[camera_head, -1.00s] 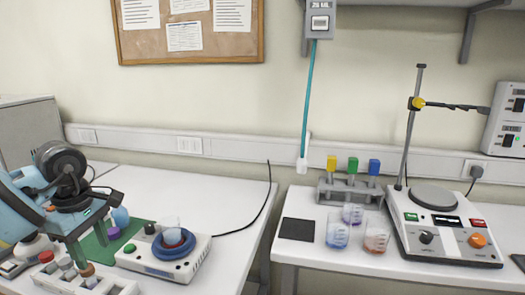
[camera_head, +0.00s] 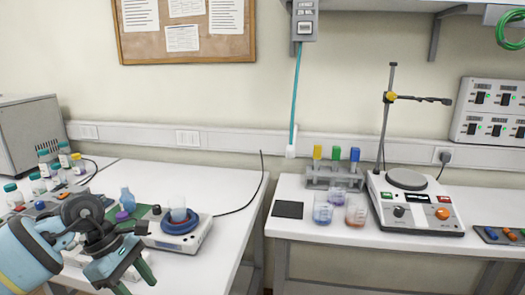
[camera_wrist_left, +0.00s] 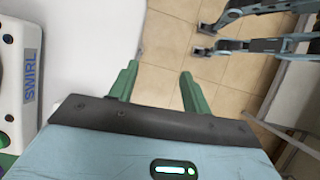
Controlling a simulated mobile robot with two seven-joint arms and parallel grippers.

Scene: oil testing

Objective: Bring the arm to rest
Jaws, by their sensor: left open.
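My left gripper (camera_head: 127,275) is at the lower left of the head view, in front of the left table (camera_head: 222,180). Its two green fingers point down and forward, spread apart. In the left wrist view the open fingers (camera_wrist_left: 158,88) have nothing between them; tan floor tiles and the table's edge lie beyond.
A white swirl device (camera_head: 195,240) with a glass beaker (camera_head: 179,211) stands beside the gripper; it also shows in the left wrist view (camera_wrist_left: 30,65). Several capped bottles stand behind my arm. The right table (camera_head: 300,225) holds beakers and a hotplate (camera_head: 420,218).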

